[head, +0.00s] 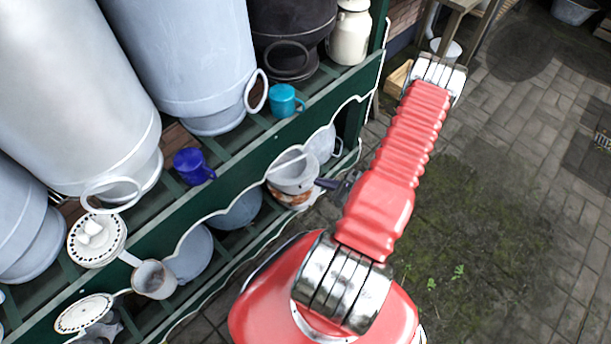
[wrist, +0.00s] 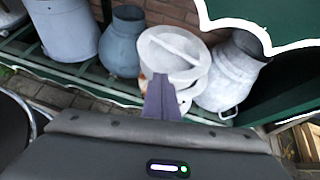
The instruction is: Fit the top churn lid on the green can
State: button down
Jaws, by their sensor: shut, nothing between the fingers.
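A pale grey dished churn lid (wrist: 172,48) with a bar across it sits on top of a stack of whitish pieces (wrist: 188,92) in the wrist view. In the head view the lid (head: 291,178) is on the lower shelf. My gripper (wrist: 162,88) is shut and empty, its dark purple fingers in front of the stack and overlapping its lower front in the wrist view. I cannot tell whether they touch it. In the head view my gripper (head: 328,184) is just right of the lid, partly hidden by my arm. I cannot make out a clearly green can.
A blue-grey can (wrist: 126,42) stands left of the stack, and a tilted grey can (wrist: 235,75) stands right. The green shelf's scalloped edge (wrist: 255,32) hangs above. Large churns (head: 190,60) and mugs (head: 284,101) fill the upper shelf. Paving (head: 520,160) on the right is open.

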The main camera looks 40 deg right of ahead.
jog(key=s+f+m, duration=0.1)
jog(key=s+f+h, duration=0.1)
jog(key=f, duration=0.1)
jog(key=s+f+m, duration=0.1)
jog(key=f, duration=0.1)
jog(key=shift+s+d+m+h, duration=0.2)
jog(key=shift+m+h, duration=0.1)
jog(key=shift+w, duration=0.15)
